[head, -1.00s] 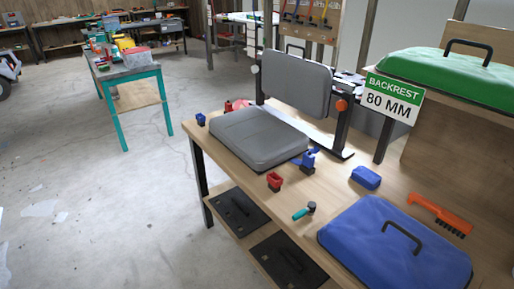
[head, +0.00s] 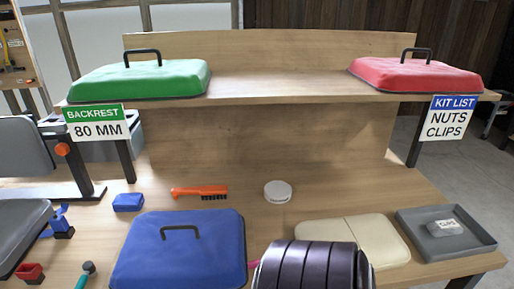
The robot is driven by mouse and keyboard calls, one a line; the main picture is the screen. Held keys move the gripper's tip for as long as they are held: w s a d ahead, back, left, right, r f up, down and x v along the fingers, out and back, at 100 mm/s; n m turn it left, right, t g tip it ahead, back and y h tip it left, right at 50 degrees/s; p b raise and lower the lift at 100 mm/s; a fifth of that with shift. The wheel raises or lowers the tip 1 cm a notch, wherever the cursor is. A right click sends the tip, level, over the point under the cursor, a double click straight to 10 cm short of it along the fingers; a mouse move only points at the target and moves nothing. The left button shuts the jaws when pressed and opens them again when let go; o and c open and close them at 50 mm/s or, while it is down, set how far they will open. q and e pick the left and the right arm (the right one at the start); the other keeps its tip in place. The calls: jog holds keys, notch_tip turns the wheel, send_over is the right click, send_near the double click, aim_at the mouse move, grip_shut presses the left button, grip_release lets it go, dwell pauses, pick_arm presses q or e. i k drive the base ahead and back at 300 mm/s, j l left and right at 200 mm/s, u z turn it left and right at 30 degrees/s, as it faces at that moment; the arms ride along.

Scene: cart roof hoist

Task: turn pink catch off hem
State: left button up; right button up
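A small pink piece (head: 253,264) shows at the bottom of the head view, between the blue cover and a dark ribbed cylinder (head: 313,266). Most of it is hidden, so I cannot tell whether it is the pink catch or whether it sits on a hem. The blue cover (head: 220,240) has a dark handle and lies on the bench at lower left of centre. I cannot tell what the dark cylinder is. Neither of my grippers is recognisable in the head view.
An orange brush (head: 200,192), a blue block (head: 128,202) and a white round tin (head: 278,191) lie on the bench. A cream pad (head: 352,241) and grey tray (head: 445,236) are at right. Green (head: 140,79) and red (head: 415,76) covers rest on the shelf.

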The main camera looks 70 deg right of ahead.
aim_at(252, 264)
jog(key=z, duration=2.2)
jog(key=k+j+z, duration=0.1)
jog(key=j+z, duration=0.2)
jog(key=z, duration=0.15)
